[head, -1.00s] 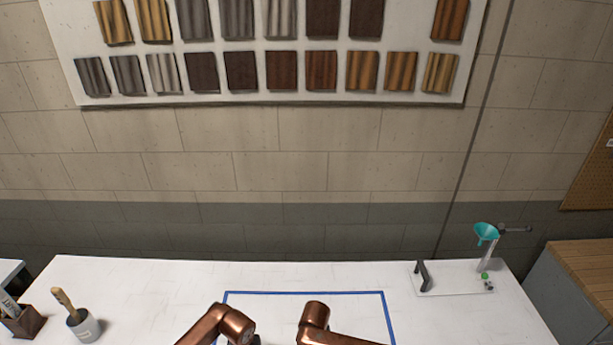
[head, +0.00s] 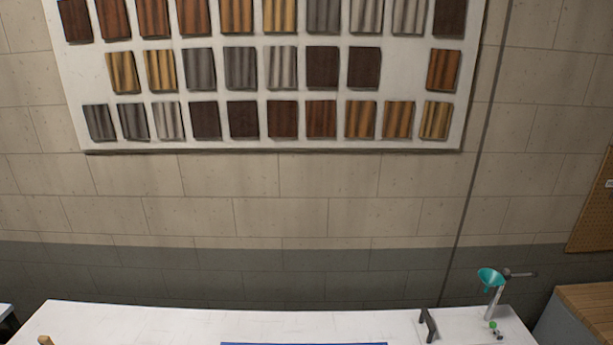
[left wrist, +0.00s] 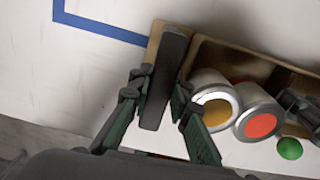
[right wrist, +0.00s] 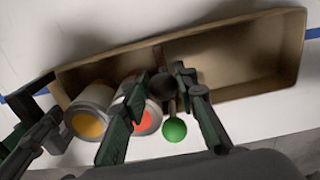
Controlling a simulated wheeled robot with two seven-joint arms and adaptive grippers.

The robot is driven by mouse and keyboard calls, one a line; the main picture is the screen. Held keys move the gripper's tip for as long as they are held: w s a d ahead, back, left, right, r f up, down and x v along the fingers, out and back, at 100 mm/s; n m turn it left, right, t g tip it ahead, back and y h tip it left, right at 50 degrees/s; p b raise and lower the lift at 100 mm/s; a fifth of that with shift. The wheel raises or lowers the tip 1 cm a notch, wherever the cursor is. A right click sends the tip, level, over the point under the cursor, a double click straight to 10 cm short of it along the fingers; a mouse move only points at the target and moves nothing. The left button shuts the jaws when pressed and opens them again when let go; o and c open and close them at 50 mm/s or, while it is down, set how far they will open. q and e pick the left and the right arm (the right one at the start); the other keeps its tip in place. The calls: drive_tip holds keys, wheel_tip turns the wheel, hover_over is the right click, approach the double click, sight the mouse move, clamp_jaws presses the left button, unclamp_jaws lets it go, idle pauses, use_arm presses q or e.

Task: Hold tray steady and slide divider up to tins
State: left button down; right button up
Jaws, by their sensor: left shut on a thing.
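In the left wrist view my left gripper (left wrist: 155,92) is shut on a dark bar-like handle (left wrist: 166,75) at the end of the tan tray (left wrist: 207,47). The tray also shows in the right wrist view (right wrist: 290,55). A tin with an ochre top (right wrist: 88,122) and one with a red top (right wrist: 145,118) stand side by side at the tray's handle end. My right gripper (right wrist: 161,78) is over the tray beside the red tin, fingers apart around a dark rounded part (right wrist: 162,86). A green ball (right wrist: 174,130) is just below it. The divider is mostly hidden by the fingers.
The tray's far part beyond my right gripper is empty. Blue tape (left wrist: 100,28) marks the white table (head: 150,322). A stand with a teal funnel (head: 490,279) is at the table's right. A board of wood samples (head: 270,145) hangs on the wall.

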use_arm(q)
drive_tip(key=shift+d, duration=0.1)
use_arm(e)
drive_tip(key=o, duration=0.3)
drive_tip(key=shift+s, duration=0.1)
wheel_tip(320, 180, up, 12)
idle(0.5)
drive_tip(key=shift+d, duration=0.1)
use_arm(q)
drive_tip(key=c, duration=1.7)
unclamp_jaws()
